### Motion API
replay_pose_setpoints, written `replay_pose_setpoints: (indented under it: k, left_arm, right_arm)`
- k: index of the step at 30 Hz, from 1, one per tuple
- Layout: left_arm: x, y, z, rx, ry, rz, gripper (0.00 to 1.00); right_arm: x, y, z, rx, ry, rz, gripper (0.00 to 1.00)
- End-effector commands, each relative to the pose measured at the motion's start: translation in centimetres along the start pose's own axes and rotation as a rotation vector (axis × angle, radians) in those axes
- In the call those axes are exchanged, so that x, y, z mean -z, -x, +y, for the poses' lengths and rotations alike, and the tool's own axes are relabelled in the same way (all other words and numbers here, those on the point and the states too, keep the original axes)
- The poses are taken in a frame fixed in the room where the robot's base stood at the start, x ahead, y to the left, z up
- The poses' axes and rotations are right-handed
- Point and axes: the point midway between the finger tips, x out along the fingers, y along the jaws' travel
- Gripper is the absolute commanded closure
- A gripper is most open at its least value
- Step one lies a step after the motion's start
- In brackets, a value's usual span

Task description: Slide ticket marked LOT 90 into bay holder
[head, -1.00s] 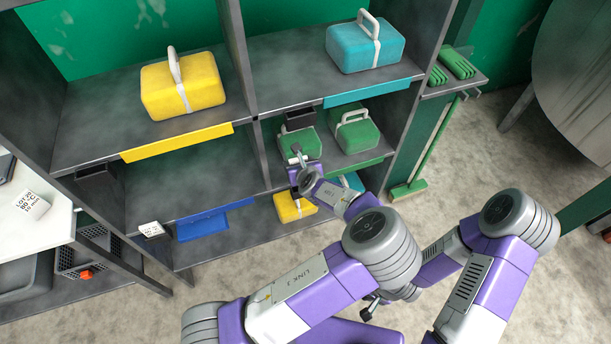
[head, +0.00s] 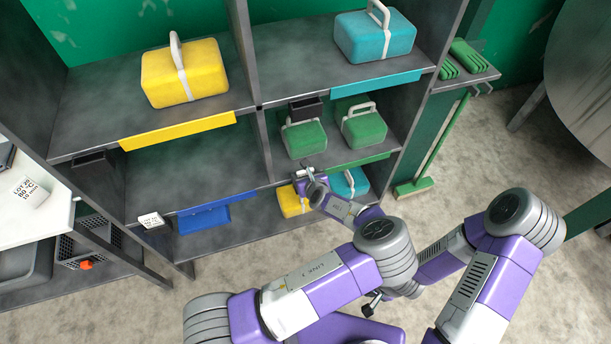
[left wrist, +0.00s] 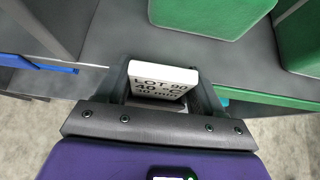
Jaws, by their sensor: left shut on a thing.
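A dark holder (head: 305,109) is at the back left of the green bay, above and behind the gripper. Another dark holder (head: 93,160) is on the left wall of the blue-edged bay.
The green edge strip (head: 355,166) runs along the shelf just beyond the gripper. Yellow (head: 293,203) and teal (head: 350,184) cases stand below it. The blue-edged bay is mostly clear.

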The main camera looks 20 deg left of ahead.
Motion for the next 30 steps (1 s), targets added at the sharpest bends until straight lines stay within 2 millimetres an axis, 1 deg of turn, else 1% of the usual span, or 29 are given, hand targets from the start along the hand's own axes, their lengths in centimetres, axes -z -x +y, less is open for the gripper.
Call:
replay_pose_setpoints:
  k: [4,8,9,13,23,26,30]
  left_arm:
    - [-0.1,0.1,-0.1,0.001,0.001,-0.001,0.62]
    - [0.2,-0.1,0.0,0.001,0.001,-0.001,0.62]
    - [0.1,-0.1,0.0,0.001,0.002,-0.001,0.26]
    - [0.1,-0.1,-0.1,0.001,0.002,-0.001,0.07]
    - [-0.2,0.1,-0.1,0.001,0.002,-0.001,0.07]
    - [-0.6,0.9,-0.1,-0.001,0.001,-0.001,0.07]
    - [-1.4,2.8,-0.2,-0.009,0.005,-0.002,0.07]
  right_arm:
    - [0.0,0.1,0.0,0.0,0.0,0.0,0.53]
    - [0.0,-0.2,0.1,0.0,0.0,0.0,0.53]
    - [0.0,-0.1,0.1,0.0,0.0,0.0,0.53]
    - [0.0,-0.1,0.0,0.0,0.0,0.0,0.53]
    - [0.0,0.1,0.0,0.0,0.0,0.0,0.53]
    - [0.0,0.7,-0.3,0.0,0.0,0.0,0.53]
    - [-0.1,2.1,-0.8,0.0,0.0,0.0,0.53]
